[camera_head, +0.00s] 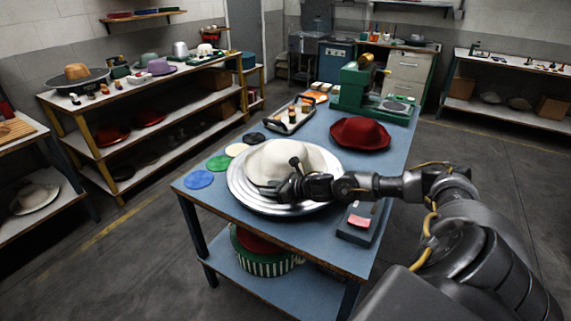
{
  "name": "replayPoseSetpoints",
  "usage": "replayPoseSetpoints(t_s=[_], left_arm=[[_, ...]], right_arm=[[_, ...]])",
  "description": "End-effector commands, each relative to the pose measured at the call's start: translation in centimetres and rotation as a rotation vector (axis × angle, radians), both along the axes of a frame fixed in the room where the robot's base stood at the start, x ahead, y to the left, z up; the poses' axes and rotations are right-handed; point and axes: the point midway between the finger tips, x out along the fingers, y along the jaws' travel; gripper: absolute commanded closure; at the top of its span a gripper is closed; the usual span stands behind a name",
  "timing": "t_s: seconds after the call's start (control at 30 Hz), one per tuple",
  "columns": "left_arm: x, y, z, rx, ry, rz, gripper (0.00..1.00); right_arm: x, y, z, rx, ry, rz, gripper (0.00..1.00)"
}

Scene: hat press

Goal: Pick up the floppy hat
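A cream-white hat (268,161) with a rounded crown lies on a round silver metal plate (240,195) on the blue table. A dark red hat (360,133) with a wavy brim lies farther back on the same table. The picture does not say which one is the floppy hat. My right gripper (281,181) reaches in from the right and is at the front right side of the white hat, overlapping it in view. I cannot tell whether its fingers are closed on the hat. My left gripper is not in view.
Green, blue, cream and dark discs (199,179) lie left of the plate. A grey box with a pink top (358,221) sits under my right forearm. A tray (291,118) and a green machine (360,87) stand behind. Shelves with more hats line the left wall.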

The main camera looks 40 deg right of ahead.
Motion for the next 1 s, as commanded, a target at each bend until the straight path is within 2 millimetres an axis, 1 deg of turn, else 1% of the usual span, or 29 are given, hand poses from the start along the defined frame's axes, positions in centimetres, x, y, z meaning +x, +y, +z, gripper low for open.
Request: replayPoseSetpoints(t_s=[0.03, 0.07, 0.3, 0.67, 0.77, 0.87, 1.0], left_arm=[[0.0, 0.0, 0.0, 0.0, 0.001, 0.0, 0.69], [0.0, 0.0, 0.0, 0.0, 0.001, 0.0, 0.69], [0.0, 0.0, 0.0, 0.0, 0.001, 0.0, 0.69], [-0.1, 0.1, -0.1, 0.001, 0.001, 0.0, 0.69], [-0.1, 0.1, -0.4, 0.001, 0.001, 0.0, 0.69], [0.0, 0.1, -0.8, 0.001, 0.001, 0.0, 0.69], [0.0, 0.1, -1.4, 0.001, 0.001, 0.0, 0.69]], right_arm=[[0.0, 0.0, 0.0, 0.0, 0.0, 0.0, 0.64], [0.0, 0.0, 0.0, 0.0, 0.0, 0.0, 0.68], [0.0, 0.0, 0.0, 0.001, 0.0, 0.0, 0.99], [0.0, 0.0, 0.3, 0.001, -0.002, 0.0, 1.0], [0.1, -0.1, 1.3, 0.001, -0.004, -0.001, 1.0], [0.0, 0.0, 3.1, -0.001, -0.006, 0.001, 1.0], [0.1, -0.1, 6.0, -0.002, -0.007, 0.001, 1.0]])
